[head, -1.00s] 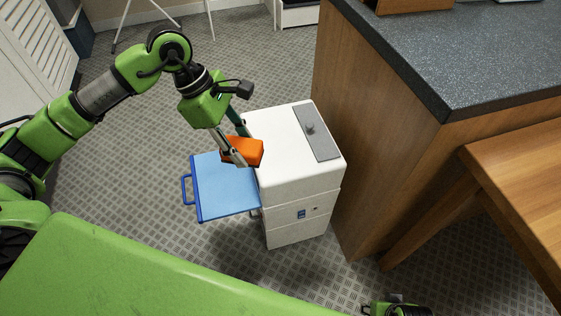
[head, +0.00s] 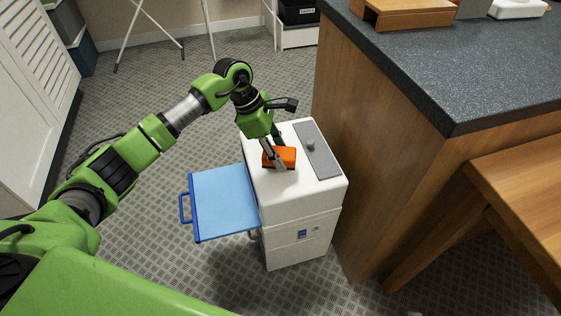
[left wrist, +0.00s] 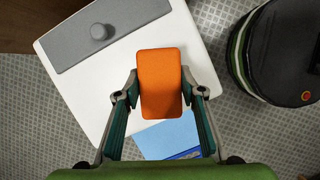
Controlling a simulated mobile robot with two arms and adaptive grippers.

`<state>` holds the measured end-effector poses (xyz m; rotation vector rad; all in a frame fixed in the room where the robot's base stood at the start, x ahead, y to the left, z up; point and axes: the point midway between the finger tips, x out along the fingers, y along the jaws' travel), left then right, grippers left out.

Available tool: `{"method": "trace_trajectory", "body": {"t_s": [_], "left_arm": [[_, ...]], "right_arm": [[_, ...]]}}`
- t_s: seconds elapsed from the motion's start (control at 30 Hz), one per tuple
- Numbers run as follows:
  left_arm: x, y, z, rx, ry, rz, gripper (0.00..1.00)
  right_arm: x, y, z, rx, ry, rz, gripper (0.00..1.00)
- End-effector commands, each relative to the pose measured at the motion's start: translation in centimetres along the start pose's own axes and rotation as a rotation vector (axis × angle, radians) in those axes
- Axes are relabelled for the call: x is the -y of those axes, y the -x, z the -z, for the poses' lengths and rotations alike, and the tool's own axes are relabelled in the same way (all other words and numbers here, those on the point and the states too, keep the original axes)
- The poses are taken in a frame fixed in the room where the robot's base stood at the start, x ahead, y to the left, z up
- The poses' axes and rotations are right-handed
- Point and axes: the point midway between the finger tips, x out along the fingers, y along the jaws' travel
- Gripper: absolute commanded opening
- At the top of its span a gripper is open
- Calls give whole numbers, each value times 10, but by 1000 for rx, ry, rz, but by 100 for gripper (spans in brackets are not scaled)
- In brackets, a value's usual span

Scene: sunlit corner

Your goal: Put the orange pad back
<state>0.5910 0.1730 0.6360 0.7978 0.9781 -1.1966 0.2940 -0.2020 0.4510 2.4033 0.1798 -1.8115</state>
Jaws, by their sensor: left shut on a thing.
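The orange pad (head: 287,154) is a small rounded block between the fingers of my left gripper (head: 278,160). In the left wrist view, the fingers close on both long sides of the pad (left wrist: 160,70). The pad is over the white top of a cabinet (head: 276,199); I cannot tell whether it touches. A grey strip (head: 317,151) with a round knob lies along the top's right side. A blue tray (head: 224,202) with a handle sticks out from the cabinet's left side and looks empty. My right gripper is not in view.
A wooden counter with a dark speckled top (head: 440,80) stands close to the cabinet's right. A wooden table (head: 525,185) is at the right edge. A white stand's legs (head: 150,30) are at the back. Patterned floor is free left of the cabinet.

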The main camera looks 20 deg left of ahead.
Motion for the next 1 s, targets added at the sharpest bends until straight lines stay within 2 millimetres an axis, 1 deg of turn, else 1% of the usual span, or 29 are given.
{"method": "trace_trajectory", "body": {"t_s": [0.1, 0.2, 0.3, 0.6, 0.77, 0.8, 0.87, 1.0], "left_arm": [[-4, -9, -1, 1, 0, 1, 20], [-3, -24, 6, 0, 2, 3, 20], [-4, -34, 11, 1, 0, 2, 20], [-4, -35, 12, 0, -1, 0, 20], [-4, -37, 12, 0, -1, -1, 20], [-4, -37, 12, 0, 0, 0, 39], [-4, -37, 12, 0, 0, 0, 54], [-4, -36, 12, 0, 0, 0, 54]], "right_arm": [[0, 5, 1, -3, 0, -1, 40], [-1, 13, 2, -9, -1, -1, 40], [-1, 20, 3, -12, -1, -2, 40], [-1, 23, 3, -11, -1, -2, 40], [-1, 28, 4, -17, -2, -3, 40], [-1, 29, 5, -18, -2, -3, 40], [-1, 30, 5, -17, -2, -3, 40], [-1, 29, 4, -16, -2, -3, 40]]}}
